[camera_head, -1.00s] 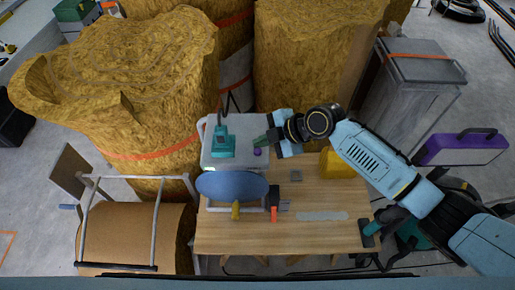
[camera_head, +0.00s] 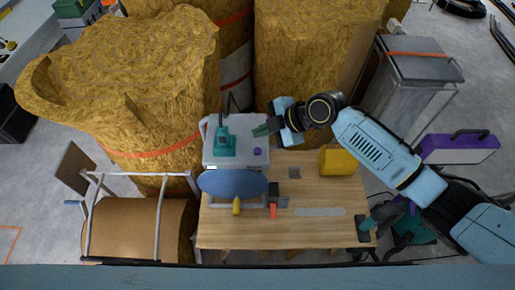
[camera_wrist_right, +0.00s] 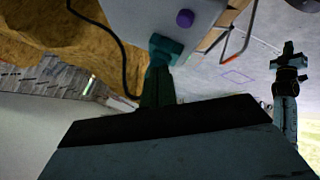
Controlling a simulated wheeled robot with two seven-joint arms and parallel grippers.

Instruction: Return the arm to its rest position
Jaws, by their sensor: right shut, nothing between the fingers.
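My right arm comes in from the right in the head view. Its gripper (camera_head: 262,130) is shut and empty, above the right back part of a grey box (camera_head: 238,158). A purple knob (camera_head: 257,151) on that box is in plain view just below the fingers, apart from them. In the right wrist view the shut teal fingers (camera_wrist_right: 158,85) point towards the box (camera_wrist_right: 150,15), with the purple knob (camera_wrist_right: 185,18) past their tips. A light blue and black arm, apparently my left one, shows at the right of that view; its gripper (camera_wrist_right: 288,55) is too small to judge.
A teal device (camera_head: 224,142) with a black cable stands on the box. Large straw-coloured rolls (camera_head: 310,60) stand behind.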

